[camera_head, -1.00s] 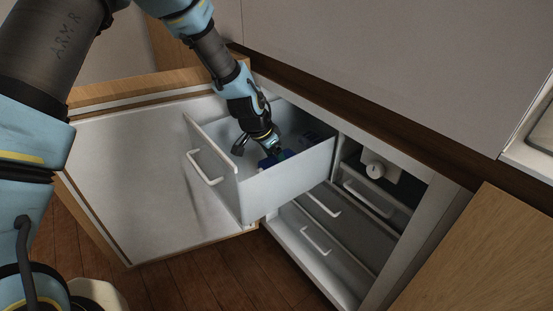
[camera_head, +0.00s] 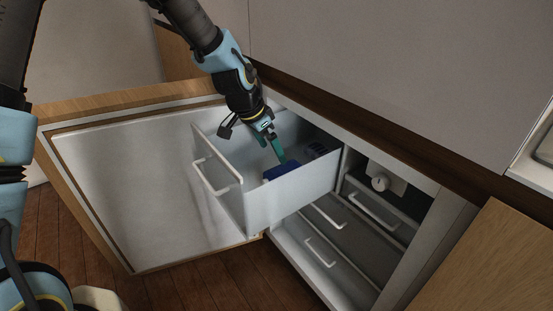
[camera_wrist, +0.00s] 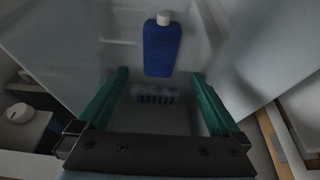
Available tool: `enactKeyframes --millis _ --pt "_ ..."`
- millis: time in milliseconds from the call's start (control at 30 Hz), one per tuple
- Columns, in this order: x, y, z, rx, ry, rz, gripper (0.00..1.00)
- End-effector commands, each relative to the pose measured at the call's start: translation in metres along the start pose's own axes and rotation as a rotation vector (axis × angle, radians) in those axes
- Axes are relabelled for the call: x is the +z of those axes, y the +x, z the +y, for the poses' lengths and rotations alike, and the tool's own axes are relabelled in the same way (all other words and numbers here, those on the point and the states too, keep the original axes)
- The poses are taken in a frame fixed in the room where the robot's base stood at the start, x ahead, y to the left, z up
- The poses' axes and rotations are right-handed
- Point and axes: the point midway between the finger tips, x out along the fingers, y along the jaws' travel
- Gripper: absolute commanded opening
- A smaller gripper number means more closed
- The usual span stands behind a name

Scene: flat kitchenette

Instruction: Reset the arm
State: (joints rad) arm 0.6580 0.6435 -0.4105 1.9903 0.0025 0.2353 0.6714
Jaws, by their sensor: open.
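My gripper (camera_head: 273,147) is over the open top drawer (camera_head: 290,199), with its green fingers pointing down into it. In the wrist view the two fingers (camera_wrist: 160,98) are spread apart with nothing held between them. A blue bottle with a white cap (camera_wrist: 162,48) lies in the drawer, ahead of the fingertips and apart from them. In the head view only part of the blue bottle (camera_head: 283,170) shows above the drawer wall.
The drawer's front panel with its handle (camera_head: 217,176) stands out beside an open white cabinet door (camera_head: 140,190). Lower drawers (camera_head: 322,250) are shut. A wooden panel (camera_head: 490,260) stands at far right.

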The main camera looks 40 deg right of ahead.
Motion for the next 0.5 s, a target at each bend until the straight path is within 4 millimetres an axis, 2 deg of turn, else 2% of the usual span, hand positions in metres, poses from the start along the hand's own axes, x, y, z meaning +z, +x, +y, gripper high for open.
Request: enactKeyframes --millis 100,200,500 --pt "0.000 -0.014 0.000 -0.001 -0.001 0.001 1.00" --pt "0.000 -0.019 0.000 0.000 0.000 0.000 1.00" --pt "0.000 -0.020 0.000 0.000 0.000 -0.001 1.00"
